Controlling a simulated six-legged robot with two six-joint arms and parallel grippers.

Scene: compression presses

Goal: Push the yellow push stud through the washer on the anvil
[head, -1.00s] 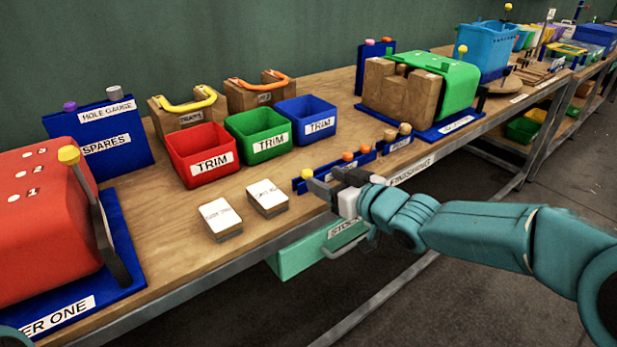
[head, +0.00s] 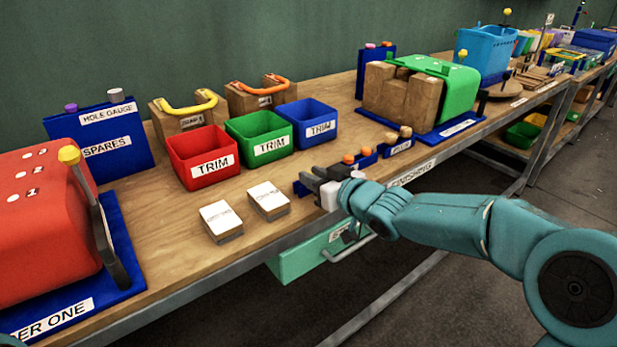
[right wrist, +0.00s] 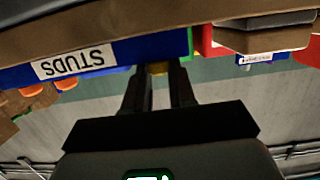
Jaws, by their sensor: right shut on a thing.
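My right gripper (head: 318,181) reaches the blue stud rack (head: 300,188) at the bench's front edge. It is shut on the yellow push stud (right wrist: 158,68), which shows between the fingertips in the right wrist view. In the head view the fingers hide the stud. The rack, labelled STUDS, shows upside down in the right wrist view (right wrist: 140,48); I cannot tell whether the stud is still seated in it. I cannot make out the washer or the anvil. My left gripper is not in view.
Two orange studs (head: 348,159) stand just right of the gripper. Two white-topped blocks (head: 221,217) lie to its left. Red (head: 190,165), green and blue TRIM bins stand behind. A red press (head: 45,225) is at the left, a green one (head: 457,90) at the right. A green drawer (head: 300,258) hangs below.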

